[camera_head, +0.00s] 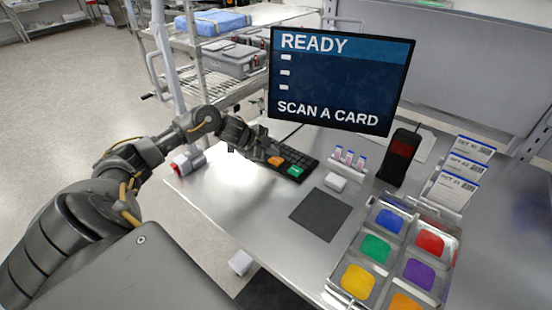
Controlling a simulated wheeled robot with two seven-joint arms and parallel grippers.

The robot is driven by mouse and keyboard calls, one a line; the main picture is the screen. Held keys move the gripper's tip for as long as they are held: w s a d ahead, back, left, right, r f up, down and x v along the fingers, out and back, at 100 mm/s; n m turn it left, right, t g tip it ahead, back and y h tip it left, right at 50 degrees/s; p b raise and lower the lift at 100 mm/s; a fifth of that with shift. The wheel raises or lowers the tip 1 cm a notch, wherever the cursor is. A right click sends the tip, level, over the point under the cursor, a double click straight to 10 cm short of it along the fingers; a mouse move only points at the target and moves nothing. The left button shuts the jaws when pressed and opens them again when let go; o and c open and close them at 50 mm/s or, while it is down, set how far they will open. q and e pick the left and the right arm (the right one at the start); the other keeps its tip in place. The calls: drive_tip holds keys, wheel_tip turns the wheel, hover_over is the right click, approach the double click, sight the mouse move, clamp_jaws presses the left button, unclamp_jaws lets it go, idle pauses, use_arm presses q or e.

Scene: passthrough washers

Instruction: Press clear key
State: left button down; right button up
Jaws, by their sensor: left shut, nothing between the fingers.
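A black keypad (309,163) lies on the metal table, below and left of the monitor. It has an orange key (275,160) and a green key (296,171) at its near side; their labels are too small to read, so I cannot tell which one is the clear key. My left gripper (262,153) is shut and empty, at the left end of the keypad, close to the orange key. It hides part of the keypad, and I cannot tell whether it touches a key. My right gripper is not in view. The monitor (340,85) reads "READY" and "SCAN A CARD".
A black scanner (398,158) stands right of several small tubes in a rack (346,165). Cards stand in a holder (461,172) at the right. A metal tray (335,289) holds coloured pads. A dark mat (320,214) lies at the table's middle, with bare table left of it.

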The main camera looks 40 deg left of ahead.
sight(273, 161)
use_arm(q)
wheel_tip(273, 161, up, 5)
drive_tip(key=p, duration=0.5)
drive_tip(key=shift+f, duration=0.1)
idle(0.9)
